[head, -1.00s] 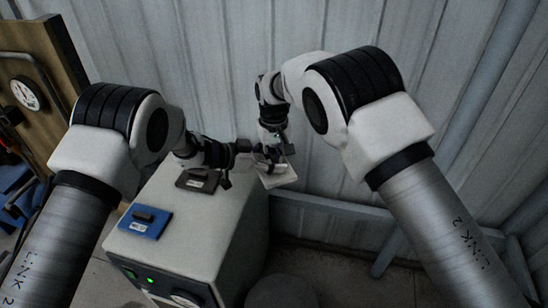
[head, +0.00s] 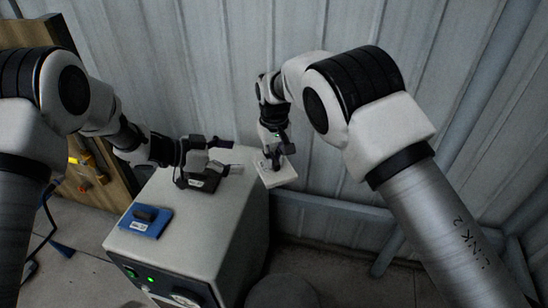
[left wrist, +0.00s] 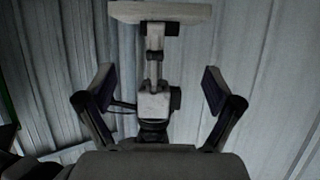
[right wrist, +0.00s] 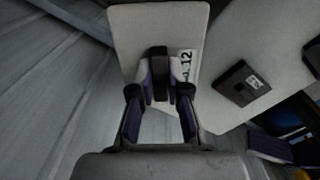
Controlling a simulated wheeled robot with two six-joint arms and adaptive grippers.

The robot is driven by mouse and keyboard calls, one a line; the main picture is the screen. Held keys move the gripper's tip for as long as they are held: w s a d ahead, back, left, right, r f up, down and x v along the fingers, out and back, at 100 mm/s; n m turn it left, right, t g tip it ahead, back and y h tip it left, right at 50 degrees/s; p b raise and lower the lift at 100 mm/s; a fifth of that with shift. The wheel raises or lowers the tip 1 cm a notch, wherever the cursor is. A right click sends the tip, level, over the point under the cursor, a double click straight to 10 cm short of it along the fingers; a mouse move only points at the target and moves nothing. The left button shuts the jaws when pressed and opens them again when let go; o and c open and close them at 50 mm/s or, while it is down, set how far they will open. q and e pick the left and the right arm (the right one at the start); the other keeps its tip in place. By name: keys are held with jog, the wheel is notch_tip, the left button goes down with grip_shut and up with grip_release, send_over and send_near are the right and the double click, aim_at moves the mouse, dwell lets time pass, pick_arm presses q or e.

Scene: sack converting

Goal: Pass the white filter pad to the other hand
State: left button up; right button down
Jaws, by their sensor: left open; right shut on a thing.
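The white filter pad (head: 284,179) is a pale square plate with a dark raised grip and a label, seen face-on in the right wrist view (right wrist: 132,30). My right gripper (head: 273,158) is shut on its grip and holds it beside the cabinet's right edge. In the right wrist view my fingers (right wrist: 160,95) close around the grip. My left gripper (head: 228,157) is open and empty, to the left of the pad, above the cabinet. In the left wrist view the pad (left wrist: 160,12) shows edge-on, beyond the open fingers (left wrist: 160,85).
A light grey cabinet (head: 180,240) stands below the grippers. On it lie a blue pad (head: 145,222) at the front left and a dark pad (head: 197,184), close beneath my left gripper. A corrugated wall (head: 230,60) rises behind.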

pick_arm(q)
jog(key=s+a+f+n+g+y, duration=0.15)
jog(key=s+f, duration=0.35)
jog(key=s, duration=0.5)
jog(key=s+a+f+n+y, duration=0.1)
jog(key=s+f+n+y, duration=0.1)
jog(key=s+f, duration=0.5)
jog(key=s+a+f+n+y, duration=0.1)
jog(key=s+a+f+n, duration=0.15)
jog(key=s, duration=0.95)
jog(key=s+a+f+n+g+y, duration=0.1)
jog(key=s+a+f+n+y, duration=0.3)
jog(key=a, duration=0.3)
jog(key=s+a+f+n+g+y, duration=0.1)
jog(key=s+a+f+n+y, duration=0.3)
jog(key=a+f, duration=0.3)
jog(key=shift+s+a+f+n, duration=0.15)
jog(key=shift+s+a+n, duration=0.1)
jog(key=shift+a+n, duration=0.45)
